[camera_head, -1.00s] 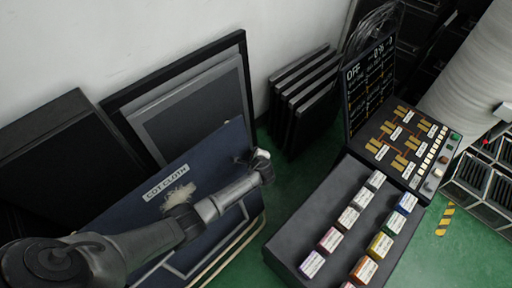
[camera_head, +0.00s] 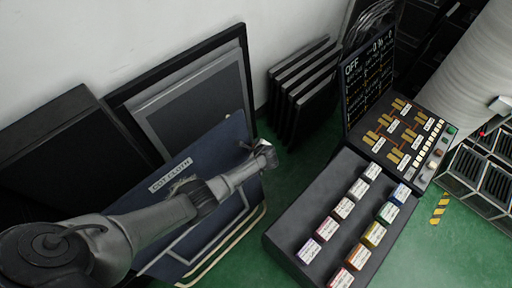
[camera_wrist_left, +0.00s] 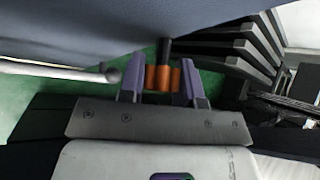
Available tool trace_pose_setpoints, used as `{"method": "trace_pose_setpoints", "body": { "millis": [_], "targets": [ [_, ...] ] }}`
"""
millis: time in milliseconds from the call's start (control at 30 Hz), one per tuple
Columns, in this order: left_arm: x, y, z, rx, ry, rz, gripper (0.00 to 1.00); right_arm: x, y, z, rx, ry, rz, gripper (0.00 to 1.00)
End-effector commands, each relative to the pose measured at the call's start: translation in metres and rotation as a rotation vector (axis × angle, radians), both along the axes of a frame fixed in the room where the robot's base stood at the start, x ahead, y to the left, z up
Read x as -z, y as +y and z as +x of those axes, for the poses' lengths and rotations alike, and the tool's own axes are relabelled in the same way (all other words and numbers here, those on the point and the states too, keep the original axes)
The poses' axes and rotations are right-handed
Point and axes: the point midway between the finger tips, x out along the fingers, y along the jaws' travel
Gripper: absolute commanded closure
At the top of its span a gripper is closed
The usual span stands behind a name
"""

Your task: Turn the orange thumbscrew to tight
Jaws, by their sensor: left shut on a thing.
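The orange thumbscrew (camera_wrist_left: 165,78) shows in the left wrist view, with a black shaft (camera_wrist_left: 165,47) running from it toward the dark blue panel. My left gripper (camera_wrist_left: 161,84) has its purple fingers on either side of the thumbscrew and is shut on it. In the head view my left gripper (camera_head: 266,153) is at the right edge of the dark blue panel (camera_head: 225,152); the thumbscrew cannot be made out there. The thumbscrew's turn position cannot be told. My right gripper is in neither view.
A grey case (camera_head: 292,233) with several coloured labelled blocks stands at right. A switch board (camera_head: 408,140) adjoins it. Black slabs (camera_head: 305,85) lean on the wall behind my gripper. Green floor shows between panel and case. A pale rod (camera_wrist_left: 60,70) lies left in the wrist view.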

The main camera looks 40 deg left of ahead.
Motion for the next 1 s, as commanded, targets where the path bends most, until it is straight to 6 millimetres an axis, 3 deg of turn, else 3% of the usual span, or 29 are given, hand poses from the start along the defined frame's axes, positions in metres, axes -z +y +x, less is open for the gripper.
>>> {"method": "trace_pose_setpoints", "body": {
  "millis": [133, 167, 400, 733, 1000],
  "targets": [
    [0.001, 0.0, -0.001, 0.001, 0.002, 0.0, 0.92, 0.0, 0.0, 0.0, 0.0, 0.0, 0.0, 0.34],
    [0.001, 0.0, -0.001, 0.001, 0.002, 0.0, 0.67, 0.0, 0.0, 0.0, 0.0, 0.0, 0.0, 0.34],
    [0.001, 0.0, -0.001, 0.0, 0.001, 0.0, 0.44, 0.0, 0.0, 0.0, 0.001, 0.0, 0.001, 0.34],
    [-0.004, -0.003, -0.002, 0.001, 0.001, 0.0, 0.43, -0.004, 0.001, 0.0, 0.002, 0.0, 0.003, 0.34],
    [-0.036, -0.03, -0.017, 0.004, 0.0, -0.001, 0.43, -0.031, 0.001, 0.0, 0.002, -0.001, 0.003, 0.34]
  ]
}}
